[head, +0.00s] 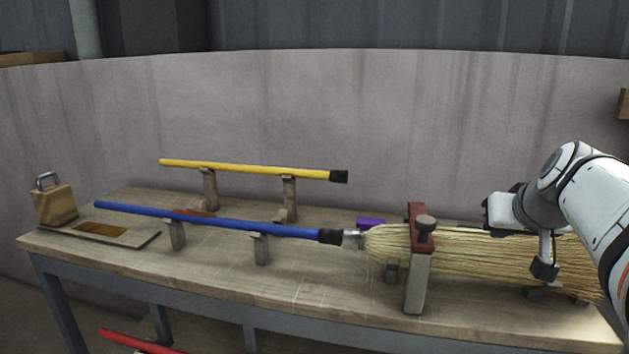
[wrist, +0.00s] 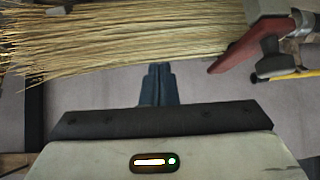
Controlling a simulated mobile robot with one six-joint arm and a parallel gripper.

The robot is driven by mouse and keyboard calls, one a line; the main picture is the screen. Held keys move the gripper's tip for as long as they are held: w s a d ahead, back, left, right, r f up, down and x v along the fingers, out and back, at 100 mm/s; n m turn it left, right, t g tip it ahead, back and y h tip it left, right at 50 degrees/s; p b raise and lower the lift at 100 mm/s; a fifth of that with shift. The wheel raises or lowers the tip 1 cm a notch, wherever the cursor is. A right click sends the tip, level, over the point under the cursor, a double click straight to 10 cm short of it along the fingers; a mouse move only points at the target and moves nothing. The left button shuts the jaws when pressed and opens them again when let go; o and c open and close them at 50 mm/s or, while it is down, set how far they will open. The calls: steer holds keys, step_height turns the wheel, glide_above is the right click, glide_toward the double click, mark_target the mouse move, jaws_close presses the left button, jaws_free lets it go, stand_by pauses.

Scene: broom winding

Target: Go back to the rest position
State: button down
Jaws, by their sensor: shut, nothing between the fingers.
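My gripper (wrist: 158,72) is shut and empty in the wrist view, its fingertips close to the edge of the broom's straw bristles (wrist: 120,38). I cannot tell whether they touch. In the head view my arm comes in from the right, and its end is above and beside the straw bristles (head: 470,255). The broom lies along the bench, with a blue handle (head: 220,222) joined to the straw at a dark collar. A red-topped clamp (head: 419,235) with a dark knob stands across the straw.
The wooden bench (head: 320,295) has clear room along its front. A yellow handle (head: 245,170) rests on two posts behind the blue one. A wooden block with a metal loop (head: 55,205) stands at the far left. A purple piece (head: 370,222) lies behind the broom. A red bar (head: 135,341) shows below.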

steer(key=s+a+r+n+g+p, duration=0.1)
steer(key=s+a+g+p, duration=0.2)
steer(key=s+a+p, duration=0.4)
steer(key=s+a+r+n+g+y+p, duration=0.1)
steer(key=s+a+g+p, duration=0.2)
steer(key=s+a+p, duration=0.5)
steer(key=shift+a+r+p, duration=0.35)
steer(key=shift+a+p, duration=0.5)
steer(key=shift+p, duration=2.8)
